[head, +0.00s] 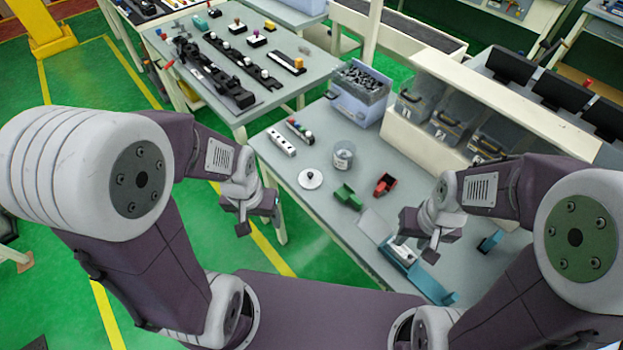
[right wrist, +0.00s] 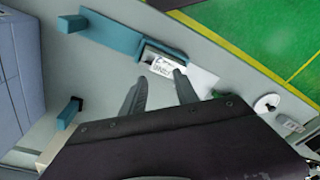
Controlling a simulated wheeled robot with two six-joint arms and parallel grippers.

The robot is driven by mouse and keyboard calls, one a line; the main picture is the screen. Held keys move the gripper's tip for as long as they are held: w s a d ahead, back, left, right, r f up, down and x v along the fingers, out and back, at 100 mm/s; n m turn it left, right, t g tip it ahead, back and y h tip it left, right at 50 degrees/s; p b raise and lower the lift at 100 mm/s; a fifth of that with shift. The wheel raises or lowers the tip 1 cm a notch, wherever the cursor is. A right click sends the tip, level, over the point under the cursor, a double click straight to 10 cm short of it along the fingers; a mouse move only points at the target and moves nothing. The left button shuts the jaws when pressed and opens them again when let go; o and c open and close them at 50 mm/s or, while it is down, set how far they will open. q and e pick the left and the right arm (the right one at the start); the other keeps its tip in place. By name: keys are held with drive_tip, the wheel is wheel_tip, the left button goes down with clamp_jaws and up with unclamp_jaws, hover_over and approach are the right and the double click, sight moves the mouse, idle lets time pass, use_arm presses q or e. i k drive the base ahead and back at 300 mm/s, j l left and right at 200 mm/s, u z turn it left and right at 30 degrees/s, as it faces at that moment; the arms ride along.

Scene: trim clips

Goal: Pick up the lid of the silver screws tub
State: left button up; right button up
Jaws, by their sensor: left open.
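A round white lid (head: 310,179) with a small dark knob lies flat on the grey table, left of a clear round tub (head: 343,155) with greyish contents. The contents are too small to identify. A white disc with a dark centre, likely the lid (right wrist: 267,103), shows at the right of the right wrist view. My left gripper (head: 258,222) is open and empty off the table's left edge, lower left of the lid. My right gripper (head: 415,248) is over the table's near right part, beside a teal fixture. Its fingers (right wrist: 160,77) are apart with nothing between them.
A green bin (head: 348,195) and a red bin (head: 385,184) stand near the tub. A white block with holes (head: 281,142) lies behind the lid. The teal fixture (head: 408,265) is at the near edge. A blue crate of dark parts (head: 360,92) stands at the back.

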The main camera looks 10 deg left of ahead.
sight(310, 180)
drive_tip(key=i+j+z, duration=0.25)
drive_tip(key=j, duration=0.15)
drive_tip(key=j+z, duration=0.25)
drive_tip(key=i+j+z, duration=0.25)
drive_tip(key=j, duration=0.3)
drive_tip(key=k, duration=0.1)
